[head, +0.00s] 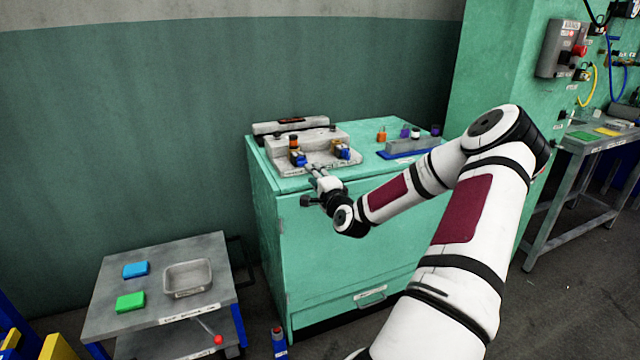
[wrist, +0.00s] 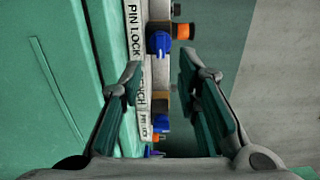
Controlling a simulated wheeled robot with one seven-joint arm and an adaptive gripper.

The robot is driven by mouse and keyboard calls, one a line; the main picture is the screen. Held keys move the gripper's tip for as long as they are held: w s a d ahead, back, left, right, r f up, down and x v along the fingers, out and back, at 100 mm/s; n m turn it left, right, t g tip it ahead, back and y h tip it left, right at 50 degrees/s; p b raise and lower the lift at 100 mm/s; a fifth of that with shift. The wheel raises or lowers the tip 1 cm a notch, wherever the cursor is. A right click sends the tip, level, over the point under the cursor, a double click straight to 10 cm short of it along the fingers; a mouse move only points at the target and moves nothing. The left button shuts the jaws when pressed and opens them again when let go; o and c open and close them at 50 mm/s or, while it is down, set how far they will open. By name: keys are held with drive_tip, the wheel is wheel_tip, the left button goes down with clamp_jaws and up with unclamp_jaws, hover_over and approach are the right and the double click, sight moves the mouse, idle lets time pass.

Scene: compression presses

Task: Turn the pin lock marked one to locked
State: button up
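A grey fixture (head: 315,158) stands on the green cabinet and carries two small locks with blue parts. The left lock (head: 298,159) and the right lock (head: 341,152) sit along its front edge. In the wrist view, one blue lock (wrist: 158,40) is beside a label reading "PIN LOCK", with its number not legible. Another blue-based lock (wrist: 160,122) lies lower in that picture. I cannot tell which is marked one. My gripper (wrist: 160,64) is open and empty, its fingers apart on either side of the fixture edge. In the head view my gripper (head: 315,171) is just in front of the fixture.
An orange-topped part (wrist: 183,31) stands beside the upper lock. Behind the right side of the cabinet top is a blue-based rack (head: 408,147) with small coloured pieces. A low grey table (head: 215,250) with a tray stands at the left. Floor is open between cabinet and right bench.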

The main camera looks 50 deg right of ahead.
drive_tip(key=v, duration=0.5)
drive_tip(key=shift+s, duration=0.15)
idle(0.3)
